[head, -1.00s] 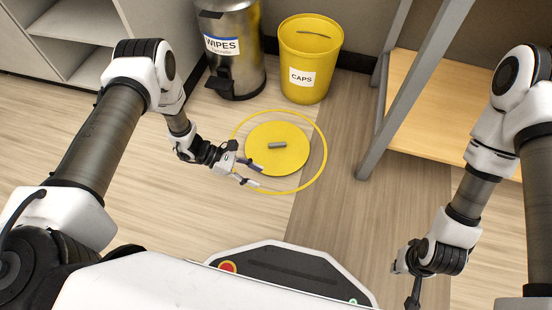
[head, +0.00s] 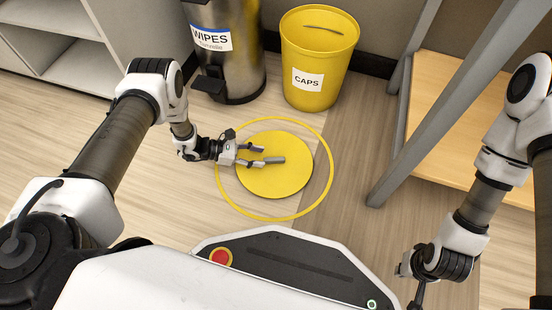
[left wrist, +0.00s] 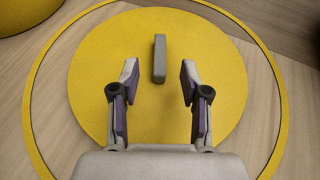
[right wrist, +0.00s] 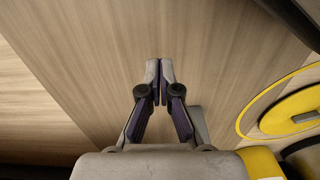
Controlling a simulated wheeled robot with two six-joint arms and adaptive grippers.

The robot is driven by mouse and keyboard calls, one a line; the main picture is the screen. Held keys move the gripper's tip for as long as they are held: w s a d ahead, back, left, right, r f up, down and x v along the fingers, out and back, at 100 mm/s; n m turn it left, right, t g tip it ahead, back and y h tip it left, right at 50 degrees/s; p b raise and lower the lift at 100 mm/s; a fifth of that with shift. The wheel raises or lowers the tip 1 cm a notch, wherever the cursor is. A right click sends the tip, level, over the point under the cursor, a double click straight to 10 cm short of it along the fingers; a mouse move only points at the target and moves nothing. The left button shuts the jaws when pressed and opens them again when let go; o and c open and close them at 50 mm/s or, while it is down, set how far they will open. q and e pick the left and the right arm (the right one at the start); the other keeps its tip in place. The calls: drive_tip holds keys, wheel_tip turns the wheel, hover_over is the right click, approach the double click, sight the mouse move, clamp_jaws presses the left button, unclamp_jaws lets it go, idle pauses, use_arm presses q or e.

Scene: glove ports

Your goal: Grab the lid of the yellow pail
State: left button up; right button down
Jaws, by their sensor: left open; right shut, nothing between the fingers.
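The lid is a flat yellow disc (head: 275,182) on the floor, with a grey bar handle (head: 273,160) at its middle. It also shows in the left wrist view (left wrist: 220,120), its handle (left wrist: 159,58) upright in the picture, between and just beyond the fingertips. My left gripper (head: 258,155) is open over the lid, its fingers pointing at the handle and not closed on it. The yellow pail (head: 315,65), labelled CAPS, stands behind the lid. My right gripper (right wrist: 160,62) is shut and empty, away to the right of the lid.
A yellow ring (head: 324,190) on the floor surrounds the lid. A steel WIPES bin (head: 235,70) stands left of the pail. A grey-legged shelf (head: 440,110) with a wooden board is on the right. A grey-white shelf unit (head: 50,50) is at the far left.

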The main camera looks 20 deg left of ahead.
sight(273, 159)
use_arm(q)
drive_tip(key=b+x, duration=0.3)
drive_tip(key=x, duration=0.2)
drive_tip(key=shift+d+f+b, duration=0.15)
drive_tip(key=shift+d+b, duration=0.05)
drive_tip(key=shift+b, duration=0.1)
use_arm(e)
drive_tip(key=f, duration=0.2)
drive_tip(key=w+f, duration=0.1)
drive_tip(key=f, duration=0.1)
drive_tip(key=shift+w+f, duration=0.15)
drive_tip(key=shift+f, duration=0.1)
use_arm(q)
drive_tip(key=shift+w+r, duration=0.1)
drive_tip(key=shift+r, duration=0.1)
use_arm(e)
drive_tip(key=shift+r, duration=0.15)
use_arm(q)
clamp_jaws()
